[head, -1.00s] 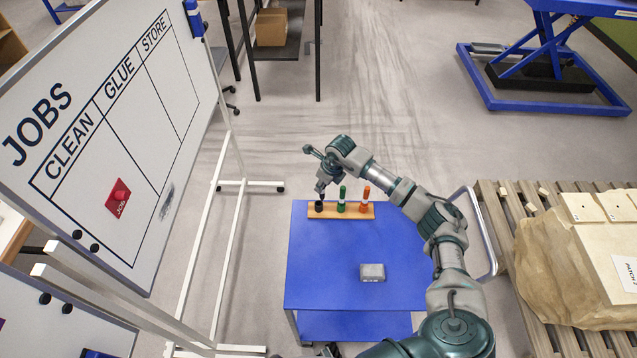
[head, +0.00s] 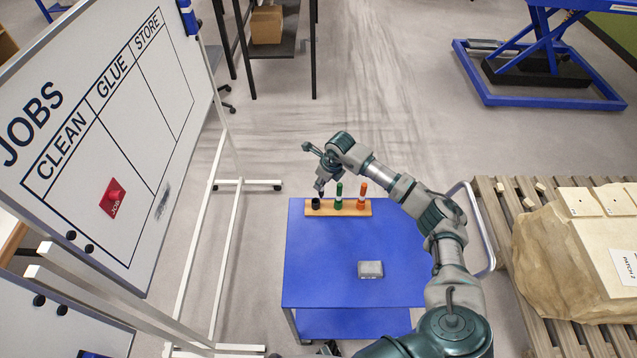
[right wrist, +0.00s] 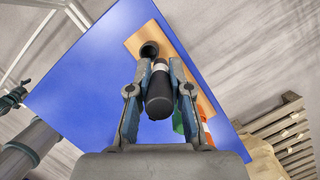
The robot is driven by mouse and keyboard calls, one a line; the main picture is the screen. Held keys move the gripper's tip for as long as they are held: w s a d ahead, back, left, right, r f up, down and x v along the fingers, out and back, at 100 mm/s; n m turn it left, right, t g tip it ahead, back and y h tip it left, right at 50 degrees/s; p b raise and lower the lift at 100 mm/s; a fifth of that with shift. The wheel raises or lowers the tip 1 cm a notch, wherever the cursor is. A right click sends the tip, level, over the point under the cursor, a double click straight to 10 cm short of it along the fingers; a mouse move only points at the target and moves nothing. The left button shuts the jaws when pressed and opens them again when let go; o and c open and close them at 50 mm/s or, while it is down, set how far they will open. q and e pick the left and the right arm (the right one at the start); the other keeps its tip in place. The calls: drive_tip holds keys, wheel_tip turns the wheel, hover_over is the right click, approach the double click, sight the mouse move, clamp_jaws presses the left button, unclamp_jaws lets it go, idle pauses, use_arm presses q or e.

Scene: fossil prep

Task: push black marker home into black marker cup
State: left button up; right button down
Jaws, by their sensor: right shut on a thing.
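The black marker (right wrist: 158,98), with a white band near its far end, is between the fingers of my right gripper (right wrist: 155,72) in the right wrist view. My right gripper (head: 320,190) is shut on it, just above the left end of the wooden rack. The black marker cup (head: 315,204) is at that end of the rack. In the wrist view the cup (right wrist: 149,49) shows a dark open mouth just beyond the marker's far end, slightly left of it. The marker's tip is hidden, so I cannot tell whether it touches the cup. My left gripper is not in view.
A green marker (head: 339,195) and an orange marker (head: 361,195) stand in the rack (head: 350,212), right of the black cup. A grey block (head: 370,269) lies on the blue cart top (head: 320,270). A whiteboard (head: 160,110) stands left; a pallet (head: 505,235) is right.

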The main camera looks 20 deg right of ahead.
drive_tip(key=shift+a, duration=0.3)
drive_tip(key=f+b, duration=0.1)
drive_tip(key=a+f+b, duration=0.1)
drive_tip(key=f, duration=0.1)
drive_tip(key=shift+a+f, duration=0.1)
drive_tip(key=shift+a, duration=0.1)
drive_tip(key=shift+a+f+b, duration=0.2)
drive_tip(key=shift+f+b, duration=0.05)
drive_tip(key=shift+b, duration=0.05)
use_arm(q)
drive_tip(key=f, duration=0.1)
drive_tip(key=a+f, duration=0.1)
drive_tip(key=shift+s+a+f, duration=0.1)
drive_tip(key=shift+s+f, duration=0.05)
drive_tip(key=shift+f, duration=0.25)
use_arm(e)
drive_tip(key=shift+a, duration=0.1)
idle(0.4)
